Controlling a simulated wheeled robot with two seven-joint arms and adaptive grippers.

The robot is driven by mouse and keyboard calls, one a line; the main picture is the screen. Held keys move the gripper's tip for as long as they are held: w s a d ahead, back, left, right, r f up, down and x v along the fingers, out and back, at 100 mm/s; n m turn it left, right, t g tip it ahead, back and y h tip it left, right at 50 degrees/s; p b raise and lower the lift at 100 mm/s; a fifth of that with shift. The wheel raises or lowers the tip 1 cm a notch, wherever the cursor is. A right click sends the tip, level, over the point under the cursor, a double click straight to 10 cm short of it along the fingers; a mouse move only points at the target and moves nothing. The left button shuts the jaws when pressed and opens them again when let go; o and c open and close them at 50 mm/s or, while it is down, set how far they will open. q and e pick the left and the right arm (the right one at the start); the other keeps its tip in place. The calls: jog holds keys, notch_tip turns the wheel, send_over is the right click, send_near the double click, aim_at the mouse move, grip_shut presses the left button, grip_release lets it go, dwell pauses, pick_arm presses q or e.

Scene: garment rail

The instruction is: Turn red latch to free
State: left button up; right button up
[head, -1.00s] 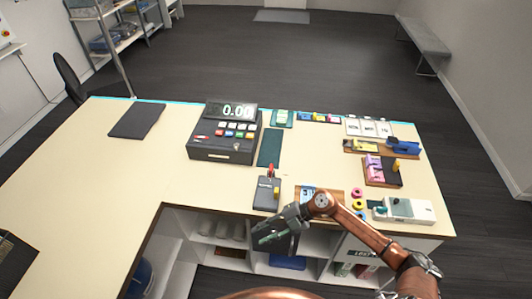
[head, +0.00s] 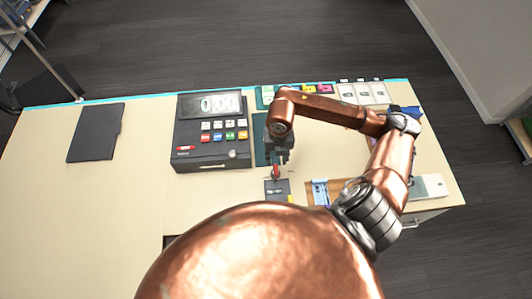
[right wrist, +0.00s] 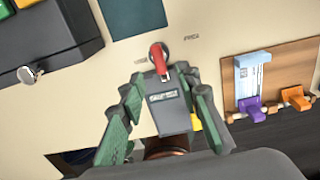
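The red latch (head: 276,170) stands at the top end of a small dark grey box (head: 275,188) near the front of the counter. In the right wrist view the red latch (right wrist: 158,55) points away from the grey box (right wrist: 168,108), with a metal ring behind its tip. My right gripper (head: 279,157) is above the latch, pointing down. In the right wrist view my right gripper (right wrist: 165,84) is open, its fingers on either side of the box and latch with nothing between them gripped. Whether a finger touches the box is unclear. My left gripper is not in view.
A cash register (head: 212,132) stands to the left, its silver key knob (right wrist: 30,75) near. A wooden board (right wrist: 278,82) with purple and orange clips lies to the right. A dark flat pad (head: 96,132) lies far left. The counter between is clear.

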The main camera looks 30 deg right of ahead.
aim_at(276, 169)
jog(key=shift+w+f, duration=0.2)
jog(key=shift+f, duration=0.4)
notch_tip(276, 169, down, 6)
jog(key=shift+s+r+p, duration=0.1)
jog(key=shift+p, duration=0.65)
jog(key=shift+f, duration=0.3)
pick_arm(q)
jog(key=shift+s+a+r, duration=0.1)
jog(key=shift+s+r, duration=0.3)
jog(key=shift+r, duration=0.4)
pick_arm(e)
jog(key=shift+c, duration=0.2)
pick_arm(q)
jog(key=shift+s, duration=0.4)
pick_arm(e)
grip_shut()
